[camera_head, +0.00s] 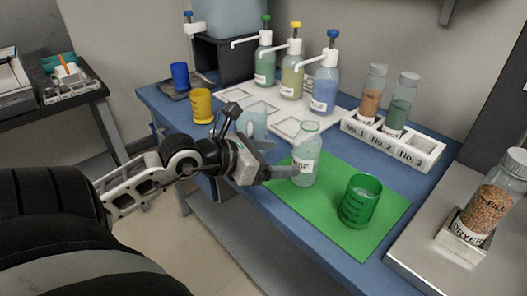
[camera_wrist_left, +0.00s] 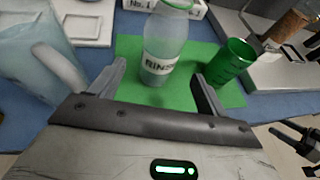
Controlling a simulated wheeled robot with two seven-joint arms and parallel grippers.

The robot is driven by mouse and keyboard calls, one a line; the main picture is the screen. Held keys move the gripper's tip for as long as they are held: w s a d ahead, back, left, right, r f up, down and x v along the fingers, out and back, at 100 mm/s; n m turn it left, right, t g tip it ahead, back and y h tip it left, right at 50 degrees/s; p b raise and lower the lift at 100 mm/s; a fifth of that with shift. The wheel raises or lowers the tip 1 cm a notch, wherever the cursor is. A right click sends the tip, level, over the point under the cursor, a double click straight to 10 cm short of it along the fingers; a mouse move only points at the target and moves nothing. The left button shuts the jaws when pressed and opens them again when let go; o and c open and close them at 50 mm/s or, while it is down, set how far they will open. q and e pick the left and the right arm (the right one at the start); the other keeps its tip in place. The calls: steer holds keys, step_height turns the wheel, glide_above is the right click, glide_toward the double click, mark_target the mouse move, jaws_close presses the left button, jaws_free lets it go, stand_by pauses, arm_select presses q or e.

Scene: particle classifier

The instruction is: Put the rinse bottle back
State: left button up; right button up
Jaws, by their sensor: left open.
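The rinse bottle (camera_head: 306,160) is clear, pale green, with a green rim and a white label. It stands upright on the green mat (camera_head: 330,221), near its left side. It also shows in the left wrist view (camera_wrist_left: 165,40). My left gripper (camera_head: 281,162) is open, close to the bottle's left side at about label height. In the left wrist view its fingers (camera_wrist_left: 160,76) point toward the bottle, one on either side. I cannot tell whether either touches it. A white tray (camera_head: 306,117) with square recesses lies behind; a recess (camera_head: 288,127) there is empty.
A green beaker (camera_head: 360,203) stands on the mat, right of the bottle. A pale blue jug (camera_head: 256,122) is close behind my gripper. Pump bottles (camera_head: 291,77) stand at the back. A numbered white rack (camera_head: 393,139) and a jar (camera_head: 488,200) are to the right.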

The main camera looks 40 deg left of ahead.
arm_select(q)
steer(key=shift+v, duration=1.55)
